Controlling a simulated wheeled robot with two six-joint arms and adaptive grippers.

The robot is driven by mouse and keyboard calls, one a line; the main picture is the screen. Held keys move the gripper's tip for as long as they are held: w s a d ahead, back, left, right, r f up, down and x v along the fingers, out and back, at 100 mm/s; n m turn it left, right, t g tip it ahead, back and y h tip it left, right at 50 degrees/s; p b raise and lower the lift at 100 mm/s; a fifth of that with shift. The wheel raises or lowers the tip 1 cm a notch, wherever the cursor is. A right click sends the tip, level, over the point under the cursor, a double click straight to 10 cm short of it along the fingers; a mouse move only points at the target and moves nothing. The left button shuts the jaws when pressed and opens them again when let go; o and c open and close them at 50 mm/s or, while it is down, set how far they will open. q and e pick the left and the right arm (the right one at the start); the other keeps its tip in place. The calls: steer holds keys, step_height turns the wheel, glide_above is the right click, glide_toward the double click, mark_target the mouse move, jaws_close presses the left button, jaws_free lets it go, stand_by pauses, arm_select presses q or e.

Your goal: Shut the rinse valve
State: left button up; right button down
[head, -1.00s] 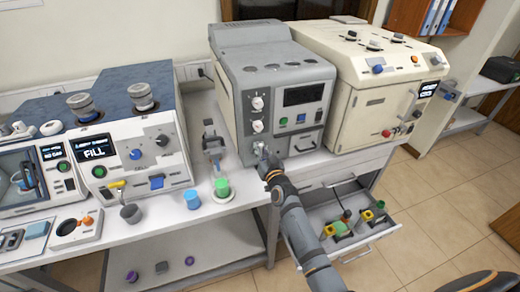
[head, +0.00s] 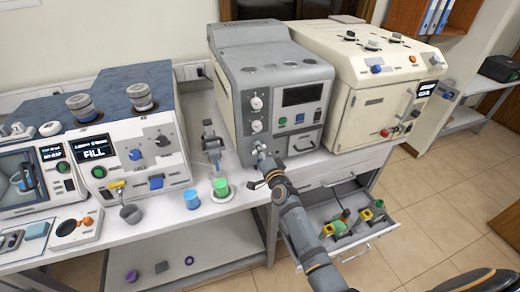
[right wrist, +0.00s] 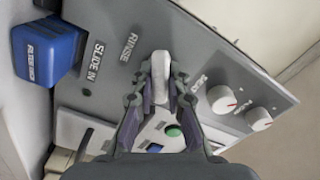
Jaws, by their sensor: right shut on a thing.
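The rinse valve shows in the right wrist view as a pale upright lever (right wrist: 161,72) beside the word RINSE on a grey panel. It is on the front of the grey machine (head: 235,115), low under two white knobs, where it is small and partly hidden in the head view. My right gripper (right wrist: 160,92) is shut on the lever, one finger on each side. In the head view the right gripper (head: 267,166) is against the lower front of the grey machine. My left gripper is not in view.
An open drawer (head: 345,240) holding several bottles is below the counter, near my right arm. A cream machine (head: 365,110) stands to the right. A blue block (right wrist: 50,50) projects beside the valve.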

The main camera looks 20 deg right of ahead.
steer(key=m, duration=0.5)
steer(key=shift+f, duration=0.2)
steer(key=shift+m, duration=0.4)
steer(key=c, duration=1.3)
jaws_free()
steer(key=s, duration=1.2)
steer(key=shift+d, duration=0.25)
